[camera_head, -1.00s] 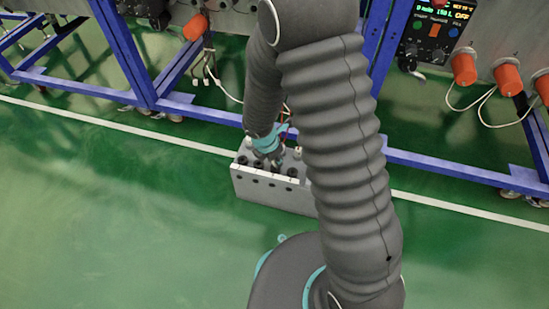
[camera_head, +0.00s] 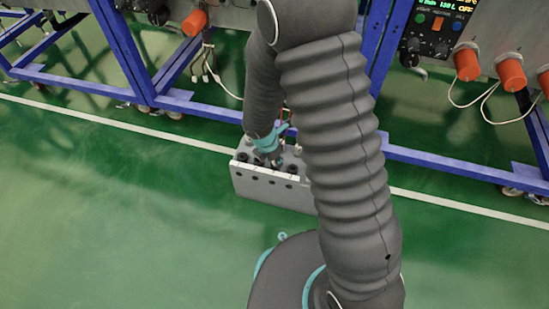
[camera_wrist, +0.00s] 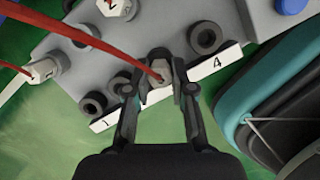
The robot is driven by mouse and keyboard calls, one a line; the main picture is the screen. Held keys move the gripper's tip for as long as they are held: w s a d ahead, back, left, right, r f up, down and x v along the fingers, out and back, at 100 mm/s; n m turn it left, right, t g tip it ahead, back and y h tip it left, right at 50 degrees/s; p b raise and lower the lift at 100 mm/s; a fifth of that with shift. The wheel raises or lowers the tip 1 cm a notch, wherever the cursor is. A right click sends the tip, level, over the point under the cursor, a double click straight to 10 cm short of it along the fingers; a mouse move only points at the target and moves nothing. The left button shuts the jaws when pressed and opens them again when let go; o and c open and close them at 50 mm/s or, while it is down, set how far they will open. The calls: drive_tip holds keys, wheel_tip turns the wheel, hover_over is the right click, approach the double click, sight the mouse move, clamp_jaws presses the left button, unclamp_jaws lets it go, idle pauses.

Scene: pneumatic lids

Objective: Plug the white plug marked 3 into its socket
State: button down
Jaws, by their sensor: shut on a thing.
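The grey socket block (camera_head: 252,185) stands on the floor, below my arm. My gripper (camera_wrist: 160,86) is shut around a pale plug (camera_wrist: 157,70) with a red cable. The plug is over the strip between the 1 and the 4. I cannot read its number or tell whether it sits in a socket. In the head view my gripper (camera_head: 267,158) is at the block's top, partly hidden by the arm.
A white plug marked 2 (camera_wrist: 115,8) and another white plug (camera_wrist: 42,70), both with red cables, are beside the block's black ring sockets. A black ring socket (camera_wrist: 206,38) is right of my gripper. A blue frame (camera_head: 440,165) stands behind the block.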

drive_tip(key=shift+f, duration=0.2)
drive_tip(key=c, duration=0.9)
unclamp_jaws()
drive_tip(key=p+v, duration=0.6)
drive_tip(key=v, duration=0.1)
drive_tip(key=shift+r, duration=0.1)
drive_tip(key=v, duration=1.1)
drive_tip(key=shift+r, duration=0.4)
drive_tip(key=shift+s+a, duration=0.1)
